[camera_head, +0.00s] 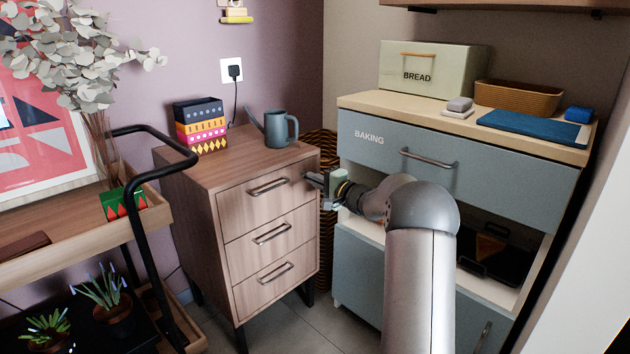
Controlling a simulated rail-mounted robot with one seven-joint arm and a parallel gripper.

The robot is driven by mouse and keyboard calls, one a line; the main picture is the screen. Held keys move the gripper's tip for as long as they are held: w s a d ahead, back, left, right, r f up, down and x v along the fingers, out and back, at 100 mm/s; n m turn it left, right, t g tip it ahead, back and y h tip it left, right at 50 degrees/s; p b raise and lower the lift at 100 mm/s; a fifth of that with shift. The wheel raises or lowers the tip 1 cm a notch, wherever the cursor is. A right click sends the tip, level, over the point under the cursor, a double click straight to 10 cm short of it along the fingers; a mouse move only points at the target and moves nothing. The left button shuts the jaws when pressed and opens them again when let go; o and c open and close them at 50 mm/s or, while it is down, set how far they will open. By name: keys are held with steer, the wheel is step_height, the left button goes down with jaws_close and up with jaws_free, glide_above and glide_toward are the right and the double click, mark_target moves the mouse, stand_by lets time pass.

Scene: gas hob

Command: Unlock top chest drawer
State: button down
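The wooden chest (185,205) stands left of centre with three drawers facing front right. Its top drawer (238,204) looks closed and has a dark metal bar handle (268,186). My gripper (308,178) is at the right end of the top drawer front, near the chest's upper right corner, with its fingers pointing left. I cannot tell whether it touches the drawer or whether its fingers are open or shut. Any lock or key at that spot is hidden or too small to make out.
A blue-grey cabinet (360,165) with an open shelf stands to the right, close to my arm. A wicker basket (328,200) is between it and the chest. A watering can (280,128) and stacked boxes (200,126) stand on the chest. A black-railed cart (150,222) is at left.

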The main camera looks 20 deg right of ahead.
steer(key=c, duration=1.6)
jaws_free()
steer(key=p+v, duration=0.4)
steer(key=v, duration=1.3)
steer(key=shift+s+d, duration=0.1)
steer(key=shift+s, duration=0.15)
steer(key=s+a+r+n+g+y+p, duration=0.1)
steer(key=s+a+r+n+g+p, duration=0.25)
steer(key=a+r+p, duration=0.45)
steer(key=s+a+r+n+g+y+p, duration=0.15)
steer(key=s+a+r+g+p, duration=0.3)
steer(key=a, duration=0.65)
steer(key=s+a+r+n+g+y+p, duration=0.1)
steer(key=s+a+r+n+g+p, duration=0.3)
steer(key=a+p, duration=0.45)
steer(key=s+r+n+g+h+p, duration=0.1)
steer(key=s+r+h+p, duration=0.2)
steer(key=s+r+p, duration=0.2)
steer(key=s+a+r+n+g+h+p, duration=0.1)
steer(key=s+r+n+g+h+p, duration=0.1)
steer(key=s+r+p, duration=0.3)
steer(key=s+a+r+n+g+h+p, duration=0.1)
steer(key=s+r+h+p, duration=0.3)
steer(key=s, duration=0.6)
steer(key=shift+s+r+n+h+p, duration=0.25)
steer(key=shift+r+p, duration=0.3)
steer(key=shift+p, duration=0.35)
steer(key=shift+s+r+n+h+p, duration=0.1)
steer(key=shift+r+n+p, duration=0.15)
steer(key=shift+r+p, duration=0.5)
